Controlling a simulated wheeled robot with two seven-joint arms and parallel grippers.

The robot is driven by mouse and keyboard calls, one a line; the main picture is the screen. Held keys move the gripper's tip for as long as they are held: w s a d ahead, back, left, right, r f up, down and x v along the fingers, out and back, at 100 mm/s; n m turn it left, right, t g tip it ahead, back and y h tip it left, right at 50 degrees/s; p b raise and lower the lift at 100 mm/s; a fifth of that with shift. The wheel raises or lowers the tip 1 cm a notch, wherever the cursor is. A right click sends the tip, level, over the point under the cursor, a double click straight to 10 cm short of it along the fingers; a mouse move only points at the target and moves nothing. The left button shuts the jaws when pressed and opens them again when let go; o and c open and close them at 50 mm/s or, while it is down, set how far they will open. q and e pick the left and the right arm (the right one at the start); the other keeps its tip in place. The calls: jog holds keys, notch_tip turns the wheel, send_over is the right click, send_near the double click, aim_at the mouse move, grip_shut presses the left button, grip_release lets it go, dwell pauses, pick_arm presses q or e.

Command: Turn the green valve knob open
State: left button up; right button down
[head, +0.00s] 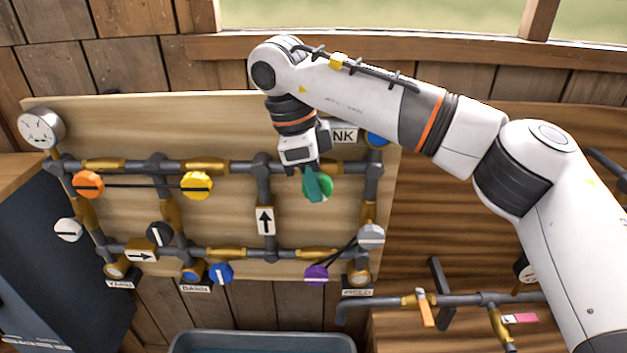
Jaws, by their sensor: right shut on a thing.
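The green valve knob (323,187) sits on the upper pipe of the wooden panel, toward its right side. My right gripper (310,178) reaches down to it from above and is shut on it. The gripper hides the knob's upper left part, so the angle of the knob's mark cannot be told. My left gripper is not in view.
The panel (220,130) also carries an orange knob (88,185), a yellow knob (196,186), a blue knob (220,273), a purple knob (316,275) and a gauge (41,128). A grey bin (262,342) stands below. A dark cabinet (60,260) is at left.

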jog(key=c, duration=1.4)
grip_release()
jog(key=shift+o, duration=0.2)
jog(key=shift+r, duration=0.1)
jog(key=shift+a+r+b, duration=0.1)
jog(key=shift+r+b, duration=0.15)
jog(key=shift+b, duration=0.05)
jog(key=b+v, duration=0.1)
jog(key=v, duration=0.3)
jog(key=shift+w+a+r, duration=0.1)
jog(key=shift+r, duration=0.3)
jog(key=v, duration=0.6)
jog(key=shift+r+p, duration=0.3)
jog(key=shift+p, duration=0.15)
jog(key=shift+o, duration=0.3)
jog(key=shift+a, duration=0.1)
